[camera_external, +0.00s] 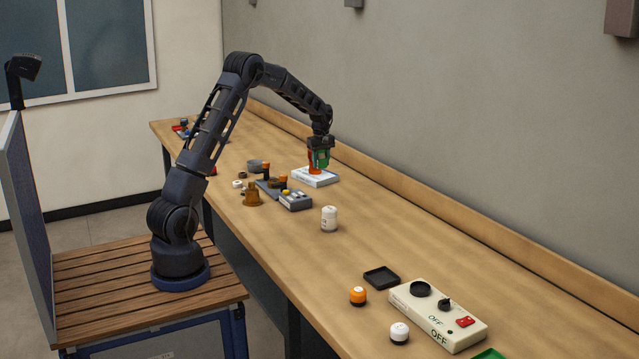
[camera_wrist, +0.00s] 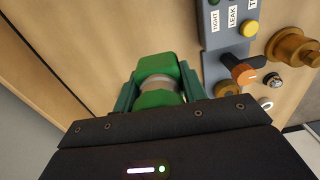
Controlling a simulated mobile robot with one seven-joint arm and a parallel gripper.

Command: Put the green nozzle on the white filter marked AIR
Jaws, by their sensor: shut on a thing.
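My gripper (camera_wrist: 158,88) is shut on a bright green piece with a pale grey band (camera_wrist: 158,76), which looks like the green nozzle. In the external view my gripper (camera_external: 319,158) hangs over a white box (camera_external: 322,181) near the wall. An orange-red part (camera_external: 314,170) shows just below it; I cannot tell whether they touch. A white upright cylinder (camera_external: 329,221) with faint marks, likely the filter, stands on the bench nearer the camera and apart from my gripper. Its lettering is too small to read.
A grey tester (camera_wrist: 226,30) marked TIGHT and LEAK, with a yellow button, lies beside a brass-coloured fitting (camera_external: 251,195). A cream OFF box (camera_external: 440,315), a black tray (camera_external: 381,277), an orange cap (camera_external: 357,296) and a white cap (camera_external: 399,332) are at the near end.

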